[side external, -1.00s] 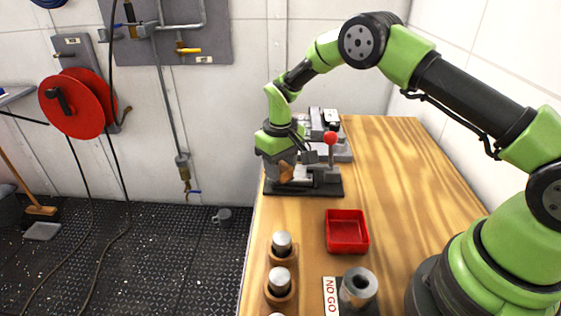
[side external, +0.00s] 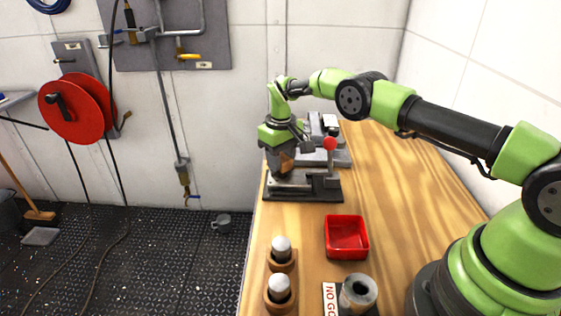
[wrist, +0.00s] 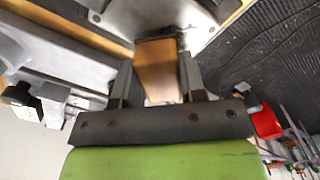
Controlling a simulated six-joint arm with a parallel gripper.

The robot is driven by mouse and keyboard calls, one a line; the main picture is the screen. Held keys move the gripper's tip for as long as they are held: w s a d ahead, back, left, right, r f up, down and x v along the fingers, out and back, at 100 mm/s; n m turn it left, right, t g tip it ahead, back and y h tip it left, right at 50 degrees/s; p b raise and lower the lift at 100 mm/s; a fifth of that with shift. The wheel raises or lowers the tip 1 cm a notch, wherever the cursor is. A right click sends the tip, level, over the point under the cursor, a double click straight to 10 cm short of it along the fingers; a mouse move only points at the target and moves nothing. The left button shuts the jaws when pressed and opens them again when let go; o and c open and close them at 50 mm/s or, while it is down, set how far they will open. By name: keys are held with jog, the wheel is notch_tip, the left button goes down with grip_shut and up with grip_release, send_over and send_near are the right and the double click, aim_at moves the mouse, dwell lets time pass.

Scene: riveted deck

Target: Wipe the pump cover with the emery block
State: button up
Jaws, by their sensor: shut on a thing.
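The emery block (side external: 287,161) is a brown-orange block held in my gripper (side external: 283,154) at the far end of the bench. In the wrist view, the emery block (wrist: 156,68) sits between the two fingers of my gripper (wrist: 157,82), which is shut on it. A pale grey metal plate (wrist: 145,14), which looks like the pump cover, lies beyond the block's far end. In the side view, the pump cover (side external: 287,179) is on a dark base just below the block. I cannot tell whether block and cover touch.
A red-knobbed lever (side external: 330,145) stands just right of the cover, with grey machinery (side external: 322,125) behind. A red tray (side external: 346,237), wooden-collared plugs (side external: 280,290) and a metal ring (side external: 358,292) by a NO GO label are nearer.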

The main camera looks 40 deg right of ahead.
jog(key=shift+w+d+r, duration=0.1)
dwell(0.3)
jog(key=shift+r, duration=2.95)
jog(key=shift+r, duration=1.5)
